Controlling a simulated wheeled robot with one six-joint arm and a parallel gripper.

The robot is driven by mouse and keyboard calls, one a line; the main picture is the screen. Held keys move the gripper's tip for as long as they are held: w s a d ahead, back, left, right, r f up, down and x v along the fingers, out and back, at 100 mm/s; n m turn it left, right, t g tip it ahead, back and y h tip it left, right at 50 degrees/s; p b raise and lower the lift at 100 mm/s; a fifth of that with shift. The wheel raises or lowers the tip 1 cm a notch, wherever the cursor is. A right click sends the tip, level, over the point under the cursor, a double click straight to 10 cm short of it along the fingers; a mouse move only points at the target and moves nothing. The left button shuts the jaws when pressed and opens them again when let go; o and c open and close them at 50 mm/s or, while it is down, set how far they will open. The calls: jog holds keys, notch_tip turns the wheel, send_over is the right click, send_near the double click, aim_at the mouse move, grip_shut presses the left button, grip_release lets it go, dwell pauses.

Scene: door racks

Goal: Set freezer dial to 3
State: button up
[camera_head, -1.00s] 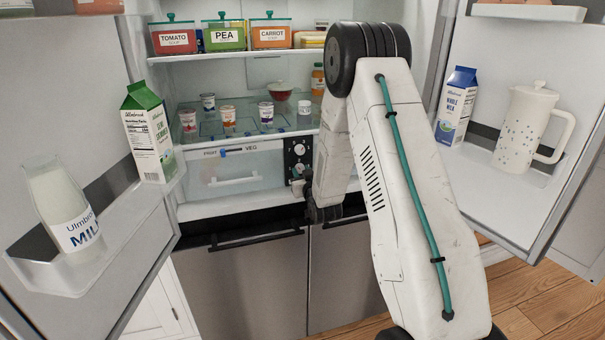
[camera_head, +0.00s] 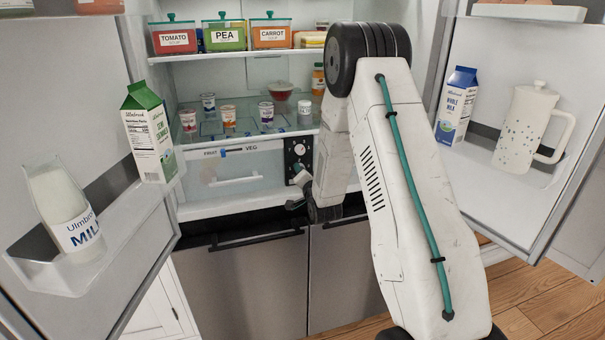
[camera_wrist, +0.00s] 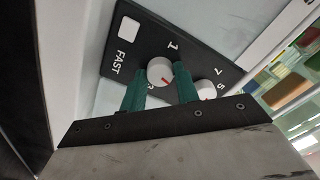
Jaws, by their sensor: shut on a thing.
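The black control panel (camera_head: 298,151) sits inside the fridge, right of the drawer, and carries two white dials. In the wrist view, my gripper (camera_wrist: 161,82) has its green fingers on either side of the white dial (camera_wrist: 160,71) nearer the FAST label, shut on it. This dial's red mark points down and to the right in that view. A 1 shows above the dial and part of a numeral below it, partly hidden by a finger. The other dial (camera_wrist: 208,89) is beside the right finger. I cannot read a freezer label. In the head view, my gripper (camera_head: 301,178) is at the panel's lower end.
A clear drawer (camera_head: 235,178) is left of the panel. Several small pots stand on the shelf above, including a white one (camera_head: 304,107). Both fridge doors stand open, with a milk carton (camera_head: 150,133) on the left and a jug (camera_head: 524,128) on the right.

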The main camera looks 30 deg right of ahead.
jog(key=m, duration=0.7)
jog(key=shift+f, duration=0.1)
jog(key=m, duration=0.4)
jog(key=shift+m, duration=1.9)
jog(key=o, duration=1)
jog(key=shift+c, duration=0.2)
jog(key=v, duration=0.8)
